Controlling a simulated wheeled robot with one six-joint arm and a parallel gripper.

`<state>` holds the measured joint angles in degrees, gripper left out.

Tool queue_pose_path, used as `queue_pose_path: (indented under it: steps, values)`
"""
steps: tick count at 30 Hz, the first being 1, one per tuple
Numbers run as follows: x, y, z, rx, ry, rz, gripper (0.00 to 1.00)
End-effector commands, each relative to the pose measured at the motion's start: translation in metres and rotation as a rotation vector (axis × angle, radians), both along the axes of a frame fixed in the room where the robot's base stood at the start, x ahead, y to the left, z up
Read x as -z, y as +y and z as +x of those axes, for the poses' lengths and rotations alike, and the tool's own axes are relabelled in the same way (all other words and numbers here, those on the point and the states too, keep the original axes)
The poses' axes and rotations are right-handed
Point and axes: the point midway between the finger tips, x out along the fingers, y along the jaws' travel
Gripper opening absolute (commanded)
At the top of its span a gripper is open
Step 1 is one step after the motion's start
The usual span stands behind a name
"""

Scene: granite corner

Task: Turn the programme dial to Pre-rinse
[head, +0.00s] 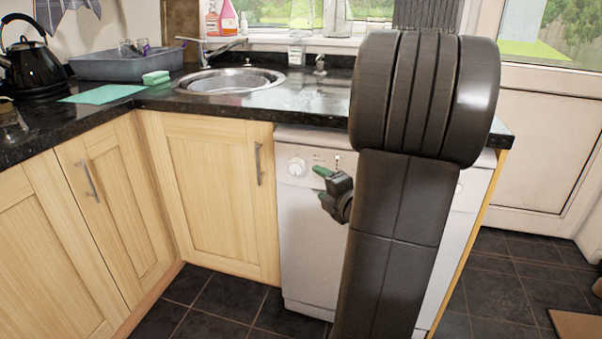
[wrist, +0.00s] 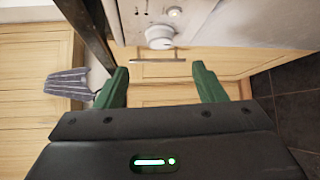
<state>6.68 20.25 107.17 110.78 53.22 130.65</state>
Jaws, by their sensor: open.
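The programme dial (head: 297,166) is a round white knob at the upper left of the white dishwasher's (head: 310,235) front panel. In the wrist view the dial (wrist: 159,37) sits ahead of the fingers, roughly centred between them. The panel markings are too small to read, so I cannot tell its setting. My gripper (head: 321,171) is in front of the panel, to the right of the dial. In the wrist view my gripper (wrist: 160,72) has its green fingers spread apart with nothing between them. The dial appears apart from the fingertips.
A small round button (wrist: 174,12) is on the panel beside the dial. The black worktop (head: 270,108) overhangs the dishwasher. A wooden cupboard (head: 210,190) with a bar handle (head: 258,164) adjoins it on the left. Dark floor tiles (head: 225,312) are clear in front.

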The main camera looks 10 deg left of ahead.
Motion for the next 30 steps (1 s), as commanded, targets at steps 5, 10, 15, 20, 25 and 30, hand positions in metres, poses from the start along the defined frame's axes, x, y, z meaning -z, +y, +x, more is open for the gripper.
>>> queue_pose_path:
  steps: [5,10,15,20,25,30]
  values:
    - [0.009,0.028,0.027,-0.006,-0.001,0.001,0.64]
    - [0.014,0.051,0.054,-0.006,-0.002,-0.001,0.64]
    - [0.016,0.068,0.073,-0.002,-0.002,-0.001,0.64]
    - [0.017,0.077,0.083,-0.002,-0.001,-0.001,0.64]
    - [0.016,0.078,0.085,0.000,-0.001,-0.001,0.64]
    - [0.016,0.078,0.085,0.000,-0.001,-0.001,0.62]
